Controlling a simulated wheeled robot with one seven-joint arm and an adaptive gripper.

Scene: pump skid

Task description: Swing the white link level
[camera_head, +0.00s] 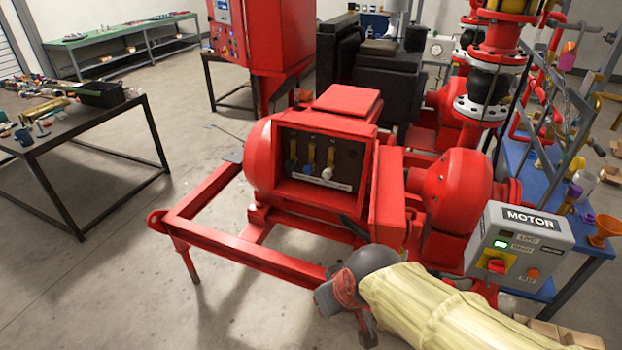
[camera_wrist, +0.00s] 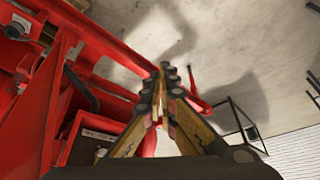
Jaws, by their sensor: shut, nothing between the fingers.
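The open red terminal box (camera_head: 283,191) on the motor holds a dark panel with three brass strips standing roughly upright side by side. The rightmost has a white knob at its lower end, the white link (camera_head: 327,173); the others have dark or blue ends. In the wrist view a small pale knob (camera_wrist: 100,154) shows at the lower left below a white label, partly cut off by my gripper. My gripper (camera_wrist: 164,82) is shut and empty. In the head view my gripper (camera_head: 340,296) is low in front of the box, apart from the link.
A red frame rail (camera_head: 235,246) runs in front of the motor, near my gripper. The grey MOTOR control box (camera_head: 518,247) stands at the right. A dark table (camera_head: 75,135) with tools is at the left. The floor between is clear.

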